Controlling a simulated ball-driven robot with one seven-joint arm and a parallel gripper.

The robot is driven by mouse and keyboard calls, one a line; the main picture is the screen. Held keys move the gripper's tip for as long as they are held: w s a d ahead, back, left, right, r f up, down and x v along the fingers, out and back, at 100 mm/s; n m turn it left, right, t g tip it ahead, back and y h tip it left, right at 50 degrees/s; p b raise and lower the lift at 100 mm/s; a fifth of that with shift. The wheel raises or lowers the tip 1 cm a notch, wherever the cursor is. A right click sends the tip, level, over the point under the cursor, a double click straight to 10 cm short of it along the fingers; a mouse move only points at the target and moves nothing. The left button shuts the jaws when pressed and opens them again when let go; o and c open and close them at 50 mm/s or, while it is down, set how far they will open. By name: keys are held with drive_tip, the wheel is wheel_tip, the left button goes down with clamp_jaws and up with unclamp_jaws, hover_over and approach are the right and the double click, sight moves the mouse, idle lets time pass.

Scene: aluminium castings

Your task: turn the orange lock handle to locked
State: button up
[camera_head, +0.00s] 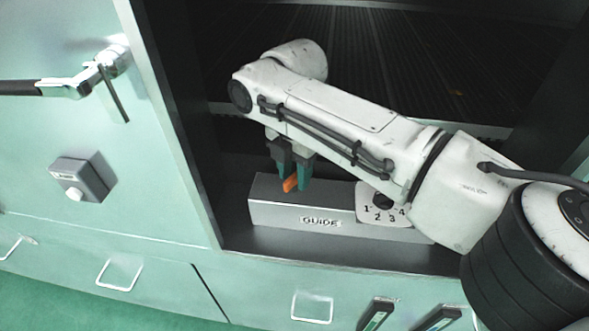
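The orange lock handle (290,184) shows as a small orange piece at the top left of a grey block marked GUIDE (275,216). My gripper (291,178) points down over the block, with its teal-tipped fingers on either side of the handle. The fingers are a little apart and the orange piece fills much of the gap. I cannot tell whether they press on it. The rest of the handle and its pivot are hidden by the fingers. A white dial plate numbered 1 to 4 (372,216) is on the block's right part, partly behind my arm.
The block stands on the front ledge of a dark open bay with a ribbed floor (420,50). A pale green panel on the left carries a lever handle (70,88) and a grey box with a white knob (82,180). Drawers with pulls (312,308) lie below.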

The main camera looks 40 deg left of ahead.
clamp_jaws()
drive_tip(key=shift+r+m+p, duration=0.1)
drive_tip(key=shift+m+p, duration=0.2)
drive_tip(key=shift+p, duration=0.25)
drive_tip(key=shift+s+m+p, duration=0.1)
drive_tip(key=shift+m+p, duration=0.8)
drive_tip(key=shift+p, duration=0.3)
drive_tip(key=m+p, duration=0.2)
drive_tip(key=shift+m, duration=0.4)
drive_tip(key=m+p, duration=0.2)
drive_tip(key=m, duration=0.2)
drive_tip(key=shift+p, duration=0.4)
drive_tip(key=shift+m+p, duration=0.6)
drive_tip(key=shift+m, duration=0.7)
